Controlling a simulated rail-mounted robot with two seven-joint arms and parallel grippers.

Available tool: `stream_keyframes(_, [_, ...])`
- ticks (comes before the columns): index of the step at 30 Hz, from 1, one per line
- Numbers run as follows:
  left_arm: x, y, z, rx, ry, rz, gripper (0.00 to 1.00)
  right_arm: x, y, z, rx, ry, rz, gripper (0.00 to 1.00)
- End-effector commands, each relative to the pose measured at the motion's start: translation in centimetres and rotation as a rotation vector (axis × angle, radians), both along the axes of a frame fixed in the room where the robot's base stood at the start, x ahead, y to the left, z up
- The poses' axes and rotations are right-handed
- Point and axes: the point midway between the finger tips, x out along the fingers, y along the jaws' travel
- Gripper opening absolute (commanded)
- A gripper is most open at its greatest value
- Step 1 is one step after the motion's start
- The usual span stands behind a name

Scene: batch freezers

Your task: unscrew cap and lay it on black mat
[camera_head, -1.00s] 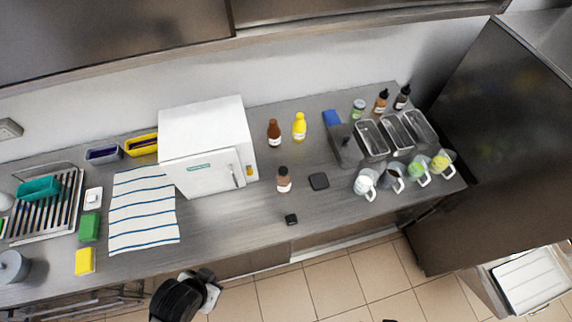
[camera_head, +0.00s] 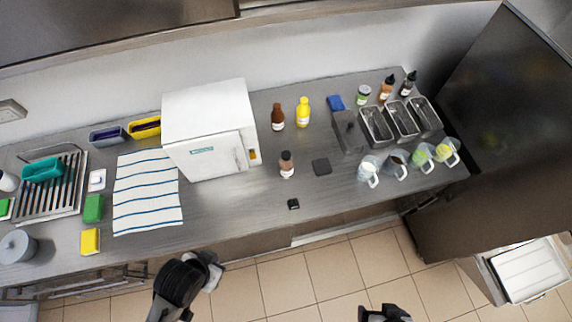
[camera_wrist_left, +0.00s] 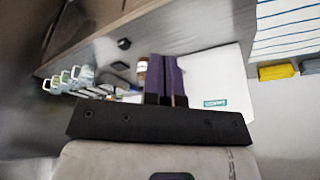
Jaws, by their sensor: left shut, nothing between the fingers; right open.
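In the head view my left arm is in front of the counter, well short of the bottle. My right gripper (camera_head: 385,312) is open at the bottom edge, over the floor, far from the bottle.
A small black item (camera_head: 293,204) lies near the counter's front edge. Brown (camera_head: 277,117) and yellow (camera_head: 303,112) bottles stand behind. The white machine (camera_head: 205,135) is at left; several clear jugs (camera_head: 396,165) and metal pans are at right. The front counter strip is largely free.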

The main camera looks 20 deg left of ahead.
Motion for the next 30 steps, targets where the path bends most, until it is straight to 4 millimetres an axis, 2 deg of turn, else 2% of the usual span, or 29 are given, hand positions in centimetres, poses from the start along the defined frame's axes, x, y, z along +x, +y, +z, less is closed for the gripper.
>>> stream_keyframes(5, [0.0,0.0,0.0,0.0,0.0,0.0,0.0,0.0,0.07,0.01,0.003,-0.001,-0.001,0.87])
stream_keyframes(30, [-0.01,0.0,-0.01,0.0,0.0,0.0,0.8,0.02,0.25,0.04,0.008,-0.001,-0.006,0.87])
